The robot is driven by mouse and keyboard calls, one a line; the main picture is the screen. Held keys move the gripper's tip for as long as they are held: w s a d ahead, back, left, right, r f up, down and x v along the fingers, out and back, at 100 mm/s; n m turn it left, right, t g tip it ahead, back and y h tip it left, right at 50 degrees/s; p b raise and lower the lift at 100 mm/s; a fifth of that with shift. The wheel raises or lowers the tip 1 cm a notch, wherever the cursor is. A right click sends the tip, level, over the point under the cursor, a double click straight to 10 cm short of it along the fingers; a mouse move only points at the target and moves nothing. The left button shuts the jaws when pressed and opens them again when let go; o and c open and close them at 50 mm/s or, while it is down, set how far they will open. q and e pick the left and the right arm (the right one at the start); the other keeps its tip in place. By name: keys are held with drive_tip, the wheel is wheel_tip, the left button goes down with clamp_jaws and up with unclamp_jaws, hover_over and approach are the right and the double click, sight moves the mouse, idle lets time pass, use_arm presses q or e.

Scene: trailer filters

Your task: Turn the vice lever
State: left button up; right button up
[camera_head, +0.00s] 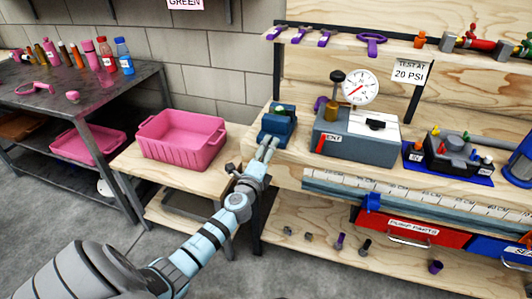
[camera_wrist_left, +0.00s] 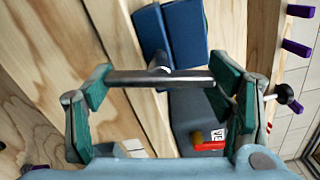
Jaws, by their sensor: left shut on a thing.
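The blue vice (camera_head: 278,122) stands on the left end of the wooden workbench. In the left wrist view the vice body (camera_wrist_left: 180,30) is at the top. Its lever, a grey metal bar (camera_wrist_left: 140,78), runs crosswise below the body, joined at a round screw end. My left gripper (camera_head: 267,150) reaches up to the front of the vice. In the left wrist view its teal-padded fingers (camera_wrist_left: 160,82) are at the two ends of the bar, shut on it lengthwise. In the head view the gripper and arm hide most of the lever. My right gripper does not show.
A pink bin (camera_head: 182,140) stands on the lower wooden table left of the vice. A grey test box (camera_head: 350,145) with a gauge (camera_head: 360,87) stands to its right. A black fixture (camera_head: 445,152) on a blue mat is farther right. Drawers (camera_head: 412,232) are below.

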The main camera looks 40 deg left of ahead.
use_arm(q)
drive_tip(key=shift+f, duration=0.1)
drive_tip(key=o, duration=1.2)
drive_tip(key=shift+s, duration=0.15)
drive_tip(key=v, duration=1.2)
